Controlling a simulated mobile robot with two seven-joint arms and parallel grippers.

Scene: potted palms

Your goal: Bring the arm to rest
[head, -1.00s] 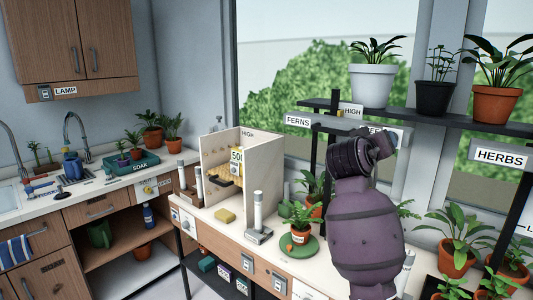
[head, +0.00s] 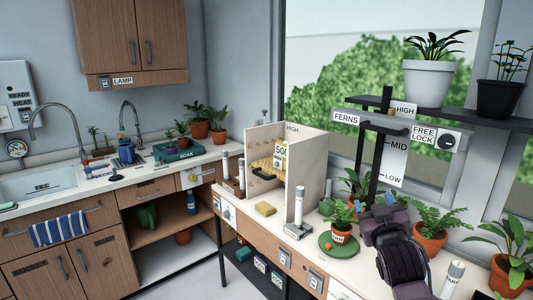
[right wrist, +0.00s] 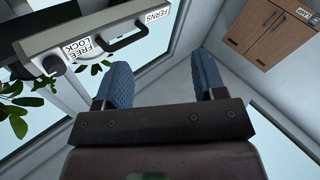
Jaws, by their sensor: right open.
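My right gripper (head: 384,206) is at the lower right of the head view, over the workbench, with the arm folded below it. In the right wrist view its two blue fingers (right wrist: 163,78) stand wide apart with nothing between them. The gripper points up, toward the wall corner and ceiling. My left gripper is not in either view.
A potted plant (head: 341,223) on a green disc (head: 325,245) stands left of the gripper. Ferns (head: 434,229) and a white bottle (head: 452,277) stand to its right. A FERNS shelf bracket (head: 376,121) and a FREE/LOCK panel (head: 432,136) are above. A wooden partition stand (head: 310,175) is left.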

